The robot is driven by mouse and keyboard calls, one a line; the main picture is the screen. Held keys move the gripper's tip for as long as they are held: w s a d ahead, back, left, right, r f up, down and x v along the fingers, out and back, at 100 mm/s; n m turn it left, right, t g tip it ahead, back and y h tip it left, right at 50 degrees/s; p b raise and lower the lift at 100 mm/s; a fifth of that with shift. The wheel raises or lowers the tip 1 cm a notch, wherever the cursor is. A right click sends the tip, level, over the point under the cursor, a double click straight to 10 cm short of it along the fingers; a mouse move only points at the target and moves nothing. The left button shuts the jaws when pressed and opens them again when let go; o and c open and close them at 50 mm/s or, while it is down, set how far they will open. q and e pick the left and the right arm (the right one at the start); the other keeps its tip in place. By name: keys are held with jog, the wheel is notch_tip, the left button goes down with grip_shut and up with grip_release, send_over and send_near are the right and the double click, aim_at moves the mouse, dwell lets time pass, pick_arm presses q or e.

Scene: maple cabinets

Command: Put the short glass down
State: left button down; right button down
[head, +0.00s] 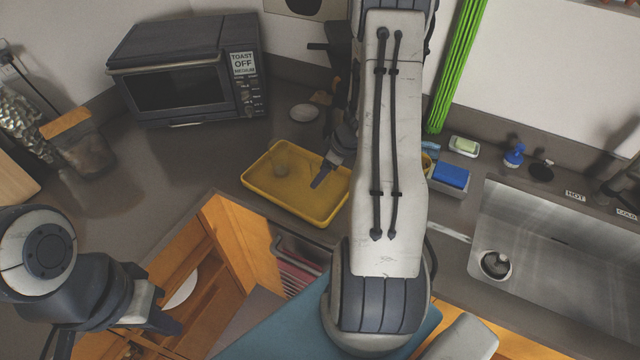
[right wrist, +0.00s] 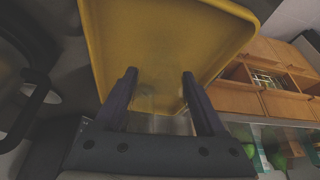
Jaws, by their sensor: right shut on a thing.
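The short glass is clear and hard to make out. In the right wrist view it shows faintly (right wrist: 150,104) between the two fingers of my right gripper (right wrist: 158,82), which is shut on it. The yellow tray (head: 262,196) lies on the counter in the head view and fills the upper part of the right wrist view (right wrist: 108,30). In the head view my right gripper (head: 325,172) is over the tray's right part, partly hidden by my arm. A faint round shape shows in the tray's upper left. My left gripper (head: 150,318) is at the lower left, away from the tray; its fingers are unclear.
A toaster oven (head: 185,80) stands behind the tray. A small white dish (head: 304,112) lies near it. A blue sponge (head: 451,174) and the sink (head: 560,265) are to the right. An open drawer (head: 205,290) is below the counter edge. The counter left of the tray is clear.

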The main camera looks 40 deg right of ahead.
jog(key=shift+w+a+f, duration=0.15)
jog(key=shift+w+f, duration=0.05)
jog(key=shift+f, duration=0.05)
jog(key=shift+f+b, duration=0.75)
jog(key=shift+f, duration=1.1)
jog(key=shift+f, duration=0.15)
grip_release()
